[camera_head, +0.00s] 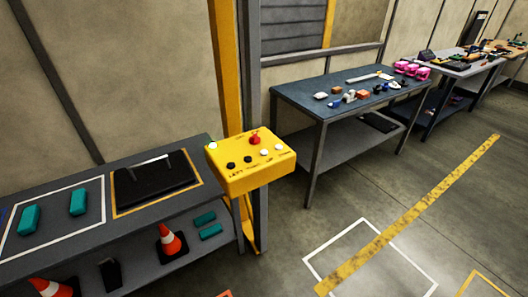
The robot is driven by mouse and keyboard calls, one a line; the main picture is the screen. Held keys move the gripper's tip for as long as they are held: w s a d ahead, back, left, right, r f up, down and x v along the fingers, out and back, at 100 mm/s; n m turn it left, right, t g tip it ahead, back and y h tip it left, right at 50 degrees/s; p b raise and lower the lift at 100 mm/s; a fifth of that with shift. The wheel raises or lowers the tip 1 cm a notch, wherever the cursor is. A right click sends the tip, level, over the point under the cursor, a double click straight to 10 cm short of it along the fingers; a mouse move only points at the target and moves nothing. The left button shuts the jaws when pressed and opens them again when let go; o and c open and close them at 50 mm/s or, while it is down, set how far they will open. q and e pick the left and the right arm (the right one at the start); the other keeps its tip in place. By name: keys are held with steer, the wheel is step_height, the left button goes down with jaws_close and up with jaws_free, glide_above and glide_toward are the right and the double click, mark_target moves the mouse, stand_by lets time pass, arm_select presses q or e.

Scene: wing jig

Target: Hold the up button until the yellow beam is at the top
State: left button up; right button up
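A yellow control box (250,180) stands at the middle, by the end of the left bench. Its top carries a red mushroom-shaped button (255,138), a pale green light (212,146), two black buttons (240,162) and two white buttons (271,151). The labels under them are too small to read, so I cannot tell which is the up button. A tall yellow upright (228,70) rises behind the box and leaves the top of the picture. I cannot tell whether it is the yellow beam of the task. Neither of my grippers is in view.
A grey bench (75,250) at the left holds teal blocks (78,202) and a black case (155,180), with traffic cones (170,241) on its lower shelf. A blue-topped table (300,97) with small parts stands behind right. The floor at the lower right is clear.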

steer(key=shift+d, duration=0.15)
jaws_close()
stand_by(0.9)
